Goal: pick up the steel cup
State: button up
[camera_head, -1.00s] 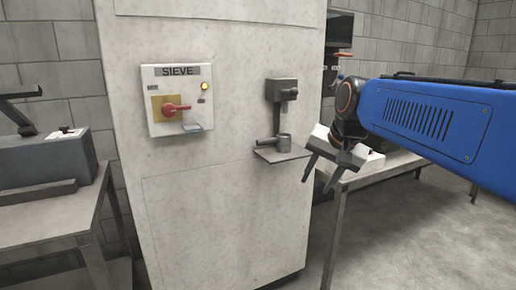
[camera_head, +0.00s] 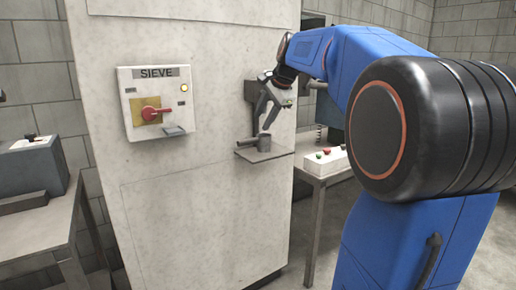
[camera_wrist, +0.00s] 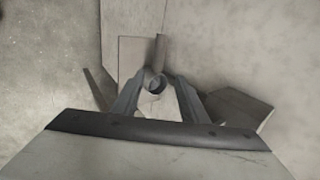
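The steel cup (camera_head: 264,143) is a small grey cylinder with a handle to its left. It stands upright on a small shelf (camera_head: 279,153) on the front of the pale cabinet. In the wrist view the cup (camera_wrist: 157,85) shows its round opening, with a grey bar running up from it. My gripper (camera_head: 266,117) is just above the cup, pointing down. In the wrist view its two fingers (camera_wrist: 156,93) stand apart on either side of the cup's opening. I cannot tell whether they touch it.
The sieve panel (camera_head: 158,102), with a red switch and lit yellow lamp, is left of the shelf. A grey dispenser column (camera_head: 252,100) rises behind my gripper. A white button box (camera_head: 325,161) lies on a table at right. A grey machine (camera_head: 30,175) stands at left.

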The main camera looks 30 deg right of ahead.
aim_at(256, 139)
jog(key=x, duration=0.7)
jog(key=shift+w+f, duration=0.2)
jog(key=shift+f, duration=0.1)
jog(key=f, duration=0.1)
jog(key=w+f, duration=0.1)
jog(key=w+d+f, duration=0.1)
jog(key=shift+f, duration=0.35)
jog(key=shift+w+f, duration=0.35)
jog(key=shift+f, duration=0.05)
grip_shut()
